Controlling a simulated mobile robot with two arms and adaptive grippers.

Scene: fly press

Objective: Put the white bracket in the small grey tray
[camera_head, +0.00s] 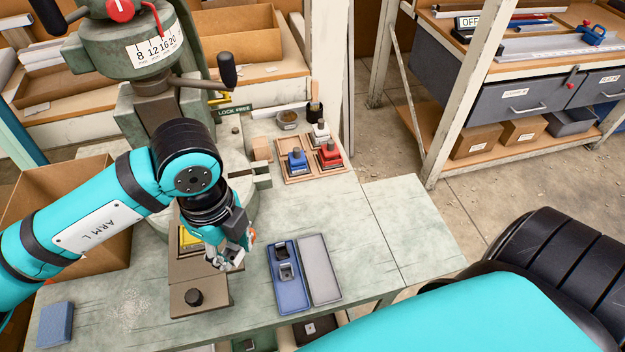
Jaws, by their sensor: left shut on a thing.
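My left gripper (232,259) points down over the brown slide plate of the press, just left of the blue tray. It is shut on a small pale piece that looks like the white bracket (238,258); the fingers hide most of it. The small grey tray (320,268) lies flat on the bench, right of the blue tray, and looks empty. The gripper is apart from it, to its left. My right gripper is out of view; only part of the right arm shows at the lower right.
The blue tray (291,296) holds grey metal pieces and lies between my left gripper and the grey tray. The press (140,55) stands behind my left arm. A wooden board (325,171) with blue, red and white-topped blocks sits farther back. The bench right of the grey tray is clear.

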